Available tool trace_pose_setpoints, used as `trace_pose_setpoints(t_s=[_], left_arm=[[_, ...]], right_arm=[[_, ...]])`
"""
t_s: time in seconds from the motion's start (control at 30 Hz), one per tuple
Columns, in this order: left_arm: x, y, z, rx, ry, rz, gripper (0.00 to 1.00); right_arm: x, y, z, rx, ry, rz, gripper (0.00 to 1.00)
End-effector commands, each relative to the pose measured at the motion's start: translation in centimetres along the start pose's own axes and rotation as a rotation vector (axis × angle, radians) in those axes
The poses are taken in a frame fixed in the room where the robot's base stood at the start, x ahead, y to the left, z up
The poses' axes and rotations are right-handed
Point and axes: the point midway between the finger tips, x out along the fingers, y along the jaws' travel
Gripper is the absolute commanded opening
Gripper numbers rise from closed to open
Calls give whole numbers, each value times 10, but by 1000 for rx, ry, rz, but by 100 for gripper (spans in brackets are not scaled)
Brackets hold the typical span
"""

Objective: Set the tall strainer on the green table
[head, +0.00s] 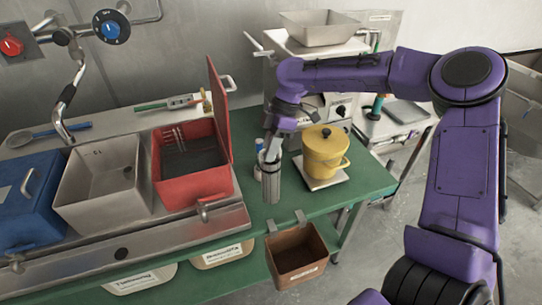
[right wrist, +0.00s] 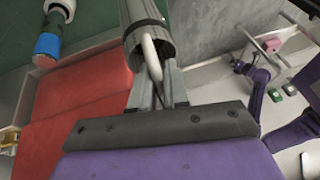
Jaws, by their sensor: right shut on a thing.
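The tall strainer (head: 271,182) is a narrow grey metal cylinder. It stands roughly upright over the green table (head: 318,208), between the red bin and the yellow pot. I cannot tell whether its base touches the table. My right gripper (head: 272,150) comes down from above and is shut on the strainer's upper part. In the right wrist view the strainer (right wrist: 145,14) shows at the top, with a pale handle between the fingers. My left gripper is not in view.
A yellow pot (head: 324,150) on a pale base (head: 316,180) stands close right of the strainer. The red bin (head: 192,186) with its raised lid is at left. A brown box (head: 297,262) hangs at the table's front edge.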

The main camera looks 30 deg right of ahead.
Motion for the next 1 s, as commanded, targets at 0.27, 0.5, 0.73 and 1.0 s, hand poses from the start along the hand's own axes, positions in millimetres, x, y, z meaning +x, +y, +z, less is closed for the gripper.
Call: trace_pose_setpoints(t_s=[0.27,0.5,0.73,1.0], left_arm=[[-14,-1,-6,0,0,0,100],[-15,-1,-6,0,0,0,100],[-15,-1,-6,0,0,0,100],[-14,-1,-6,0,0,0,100]], right_arm=[[25,20,18,-1,1,-4,0],[39,23,23,-4,0,2,0],[39,23,24,-4,-1,0,40],[36,23,23,-5,-1,1,40]])
